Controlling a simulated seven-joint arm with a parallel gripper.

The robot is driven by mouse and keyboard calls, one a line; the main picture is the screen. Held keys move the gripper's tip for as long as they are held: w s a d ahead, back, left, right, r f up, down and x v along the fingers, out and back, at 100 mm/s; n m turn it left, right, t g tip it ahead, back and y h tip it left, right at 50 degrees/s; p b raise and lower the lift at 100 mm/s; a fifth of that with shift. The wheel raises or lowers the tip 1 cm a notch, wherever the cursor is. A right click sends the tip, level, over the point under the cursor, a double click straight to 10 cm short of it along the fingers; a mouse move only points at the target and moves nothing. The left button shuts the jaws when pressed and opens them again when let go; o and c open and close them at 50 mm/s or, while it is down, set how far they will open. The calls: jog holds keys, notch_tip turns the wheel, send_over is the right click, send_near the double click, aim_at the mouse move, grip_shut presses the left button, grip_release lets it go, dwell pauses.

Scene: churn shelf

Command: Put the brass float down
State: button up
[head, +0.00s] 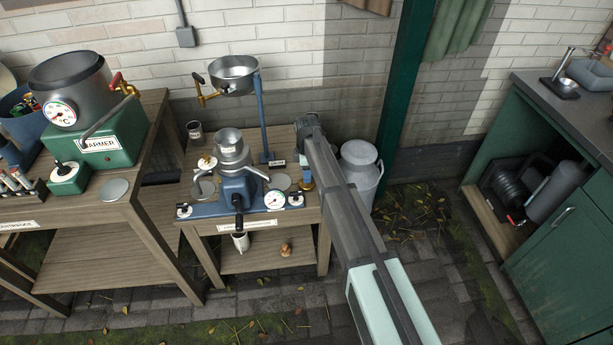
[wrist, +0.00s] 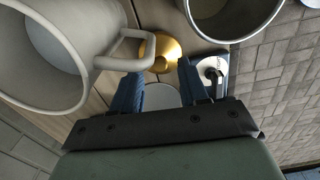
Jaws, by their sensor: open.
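The brass float (head: 306,184) is a small gold piece at the right end of the middle wooden table in the head view. In the wrist view the brass float (wrist: 161,51) is a shiny gold disc just beyond my fingertips. My gripper (wrist: 160,72) has two blue fingers spread apart, with a gap between them and nothing clearly clamped. In the head view my arm hides most of my gripper, which points down above the float. Whether a finger still touches the float cannot be told.
A blue separator (head: 240,188) with a metal bowl stands left of the float. In the wrist view a pale handled vessel (wrist: 75,85) is close on the left and a metal vessel (wrist: 238,30) is above.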

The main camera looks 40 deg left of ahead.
notch_tip(320, 180, up, 10)
jog(key=shift+f, duration=0.15)
dwell(0.7)
jog(key=w+d+f+m, duration=0.2)
jog(key=d+f+m, duration=0.15)
jog(key=d, duration=0.75)
jog(key=w+d+f+m, duration=0.2)
jog(key=d+f+m, duration=0.15)
jog(key=d, duration=0.75)
jog(key=w+d+f+m, duration=0.2)
jog(key=d+f+m, duration=0.15)
jog(key=d, duration=0.75)
jog(key=s+d+f+m, duration=0.2)
jog(key=s+d+m, duration=0.25)
jog(key=d, duration=0.65)
jog(key=s+d+f+m, duration=0.2)
jog(key=s+d+m, duration=0.3)
jog(key=d, duration=0.6)
jog(key=s+d+f+m, duration=0.25)
jog(key=d+m, duration=0.35)
jog(key=d, duration=0.5)
jog(key=s+f+g, duration=0.3)
jog(key=s+f, duration=0.6)
jog(key=s, duration=0.5)
jog(key=s+f+g, duration=0.3)
jog(key=s+f, duration=0.7)
jog(key=s, duration=0.5)
jog(key=shift+f+g, duration=0.15)
jog(key=shift+g, duration=0.15)
